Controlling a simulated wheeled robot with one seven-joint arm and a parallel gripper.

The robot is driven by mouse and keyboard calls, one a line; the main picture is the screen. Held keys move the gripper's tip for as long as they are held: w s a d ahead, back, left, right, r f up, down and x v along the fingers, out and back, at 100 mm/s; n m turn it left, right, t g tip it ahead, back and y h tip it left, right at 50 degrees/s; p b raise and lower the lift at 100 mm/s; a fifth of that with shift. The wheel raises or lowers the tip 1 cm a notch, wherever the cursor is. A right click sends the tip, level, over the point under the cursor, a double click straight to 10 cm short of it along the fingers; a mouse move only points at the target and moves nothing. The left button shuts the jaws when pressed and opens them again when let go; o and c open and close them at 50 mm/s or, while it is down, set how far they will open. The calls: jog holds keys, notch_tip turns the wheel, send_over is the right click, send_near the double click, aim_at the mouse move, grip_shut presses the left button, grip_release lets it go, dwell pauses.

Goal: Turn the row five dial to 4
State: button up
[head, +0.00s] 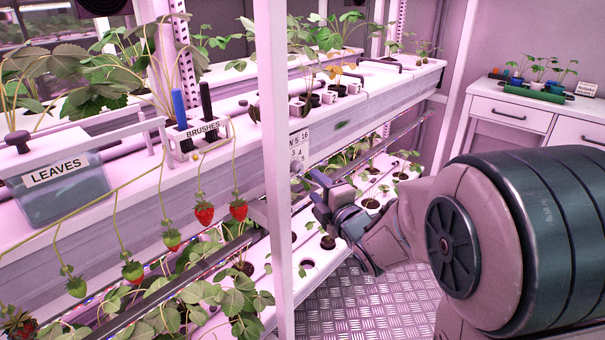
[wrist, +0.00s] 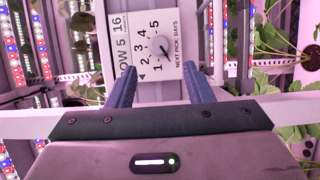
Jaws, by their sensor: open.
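The row five dial (wrist: 161,47) is a small grey round knob on a white plate (wrist: 148,30) in the wrist view. The plate reads row 5 and 16, has numbers around the knob and the words "NEXT PICK: DAYS", and appears turned sideways. A dark pointer mark shows on the knob, but I cannot tell surely which number it marks. My gripper (wrist: 160,76) is open and empty, its blue fingers apart just below the dial in that picture. In the head view the plate (head: 299,145) is on the rack, partly hidden by a post, and my gripper (head: 322,192) is near it.
A white rack post (head: 275,150) stands left of my gripper. Planted trays lie above and below, with strawberries (head: 204,215) hanging at left. A LEAVES bin (head: 60,190) and BRUSHES holder (head: 205,138) sit on the upper shelf. The metal floor (head: 370,305) is clear.

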aim_at(299, 169)
jog(key=x, duration=0.8)
jog(key=shift+w, duration=0.1)
jog(key=c, duration=1)
